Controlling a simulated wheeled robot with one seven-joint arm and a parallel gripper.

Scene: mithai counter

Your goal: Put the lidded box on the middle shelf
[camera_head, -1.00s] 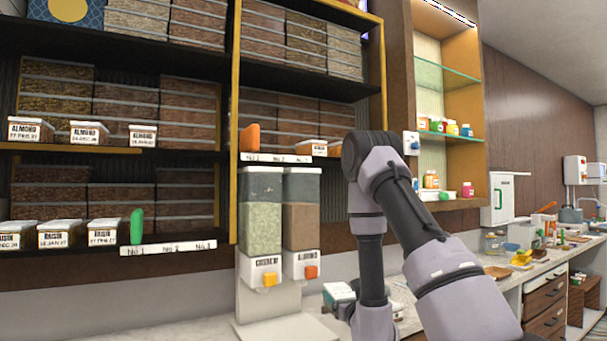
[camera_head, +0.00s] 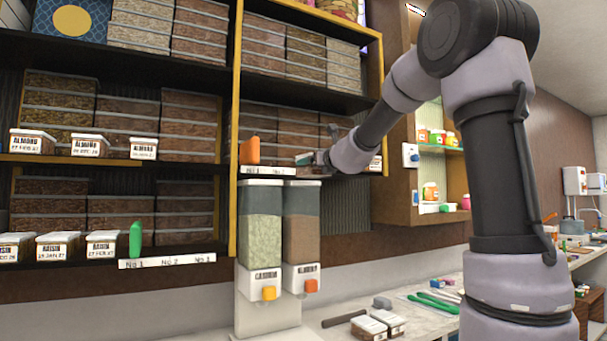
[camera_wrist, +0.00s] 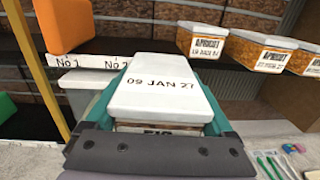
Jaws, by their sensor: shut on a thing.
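The lidded box (camera_wrist: 158,97) has a white lid marked "09 JAN 27" and a partly hidden front label. My gripper (camera_wrist: 165,85) is shut on it, teal fingers along both its sides. In the head view my gripper (camera_head: 316,158) is at the front of the right-hand bay's middle shelf (camera_head: 268,170); the box is hard to make out there. In the wrist view the shelf's edge carries white number tags (camera_wrist: 90,62), behind and left of the box. I cannot tell whether the box touches the shelf.
An orange block (camera_head: 249,150) stands at the shelf's left end. Apricot boxes (camera_wrist: 256,48) stand to the right in the wrist view. Stacked containers (camera_head: 270,120) fill the back. Dispensers (camera_head: 262,230) stand below, and lidded boxes (camera_head: 370,326) lie on the counter.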

